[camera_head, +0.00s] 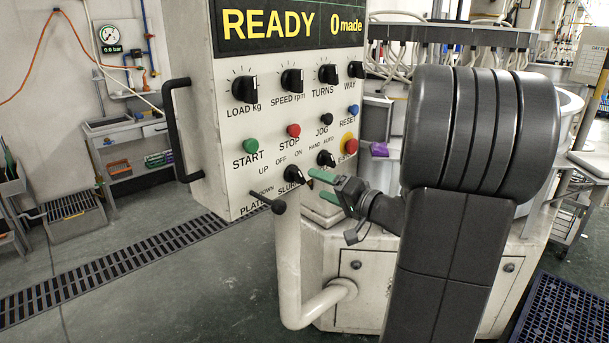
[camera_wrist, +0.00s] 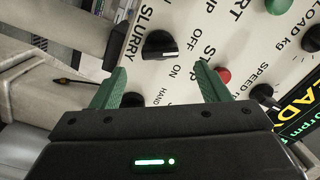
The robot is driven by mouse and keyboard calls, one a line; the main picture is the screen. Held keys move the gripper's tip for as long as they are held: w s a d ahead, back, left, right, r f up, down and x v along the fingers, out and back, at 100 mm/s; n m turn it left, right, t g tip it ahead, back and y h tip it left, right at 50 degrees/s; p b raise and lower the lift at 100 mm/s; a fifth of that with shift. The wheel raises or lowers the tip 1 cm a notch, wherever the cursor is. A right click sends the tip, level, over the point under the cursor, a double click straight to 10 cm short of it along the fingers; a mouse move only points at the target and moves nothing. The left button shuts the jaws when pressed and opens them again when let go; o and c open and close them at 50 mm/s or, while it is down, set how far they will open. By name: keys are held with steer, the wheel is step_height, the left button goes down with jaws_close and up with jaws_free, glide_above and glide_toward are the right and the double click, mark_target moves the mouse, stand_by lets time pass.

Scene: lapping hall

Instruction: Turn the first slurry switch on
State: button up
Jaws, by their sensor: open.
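The slurry switch is a black rotary knob (camera_head: 296,174) low on the white control panel (camera_head: 224,116), with OFF and ON printed above it. In the wrist view the knob (camera_wrist: 159,45) sits ahead of my gripper, between the lines of its two green fingers, with the SLURRY, OFF and ON labels around it. A pale mark shows on the knob's edge; I cannot tell which label it points to. My gripper (camera_head: 314,191) is open and empty, just to the lower right of the knob. It also shows in the wrist view (camera_wrist: 160,73). The fingertips appear apart from the knob.
The hand/auto knob (camera_head: 325,158) and red emergency button (camera_head: 349,145) are close on the right. The platen lever (camera_head: 268,203) sticks out at the lower left. A thick white pipe (camera_head: 289,265) stands below the panel. The floor at left is open, with a drain grating (camera_head: 120,268).

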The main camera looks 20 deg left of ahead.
mark_target(302, 178)
steer(key=p+x, duration=0.1)
steer(key=x, duration=0.5)
steer(key=shift+w+a, duration=0.1)
steer(key=shift+a, duration=0.15)
steer(key=c, duration=1)
